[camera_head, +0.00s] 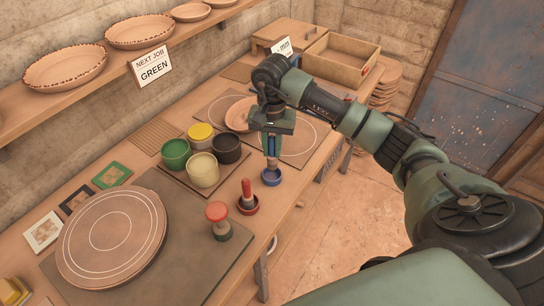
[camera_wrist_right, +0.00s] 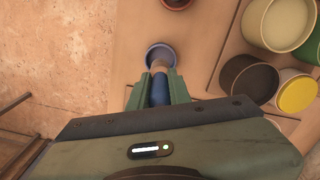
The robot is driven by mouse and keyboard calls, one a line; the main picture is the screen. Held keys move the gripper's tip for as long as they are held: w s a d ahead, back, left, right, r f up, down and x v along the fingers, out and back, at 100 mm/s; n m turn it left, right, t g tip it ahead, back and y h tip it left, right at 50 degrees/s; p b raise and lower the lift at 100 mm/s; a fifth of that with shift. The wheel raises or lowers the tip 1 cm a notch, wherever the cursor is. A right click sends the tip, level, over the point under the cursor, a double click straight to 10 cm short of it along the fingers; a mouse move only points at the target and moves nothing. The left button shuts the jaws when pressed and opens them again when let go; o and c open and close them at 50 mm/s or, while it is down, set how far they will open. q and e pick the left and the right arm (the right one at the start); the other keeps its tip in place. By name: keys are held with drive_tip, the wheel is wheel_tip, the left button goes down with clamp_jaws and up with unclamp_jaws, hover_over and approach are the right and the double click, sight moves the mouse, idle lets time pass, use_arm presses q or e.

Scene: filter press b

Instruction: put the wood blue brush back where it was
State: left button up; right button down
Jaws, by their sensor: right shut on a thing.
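The wood and blue brush (camera_head: 272,160) is upright in my right gripper (camera_head: 271,150), whose fingers are shut on its blue handle. In the right wrist view the blue handle (camera_wrist_right: 160,88) shows between the fingertips (camera_wrist_right: 160,92). The brush's lower end is at a small blue cup (camera_head: 271,178) near the table's front edge. The cup shows just beyond the fingertips in the wrist view (camera_wrist_right: 160,52). I cannot tell whether the brush's tip rests on the cup's bottom. My left gripper is not in view.
A red brush (camera_head: 246,192) stands in a red cup left of the blue cup. A red-topped tool (camera_head: 217,212) stands nearer. Yellow, green, black and cream pots (camera_head: 203,170) stand close behind. A plate (camera_head: 240,115) lies farther back. A sign (camera_head: 152,65) reads "NEXT JOB GREEN".

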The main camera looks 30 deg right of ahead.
sight(272, 137)
wheel_tip(272, 137, down, 5)
drive_tip(key=shift+r+p, duration=0.1)
drive_tip(key=shift+p, duration=0.5)
drive_tip(key=c, duration=1.7)
unclamp_jaws()
drive_tip(key=shift+f, duration=0.25)
drive_tip(key=shift+c, duration=0.2)
drive_tip(key=o, duration=0.4)
drive_tip(key=shift+r, duration=0.2)
drive_tip(key=shift+r, duration=0.2)
wheel_tip(272, 137, up, 10)
drive_tip(key=b, duration=0.4)
drive_tip(key=shift+r, duration=0.85)
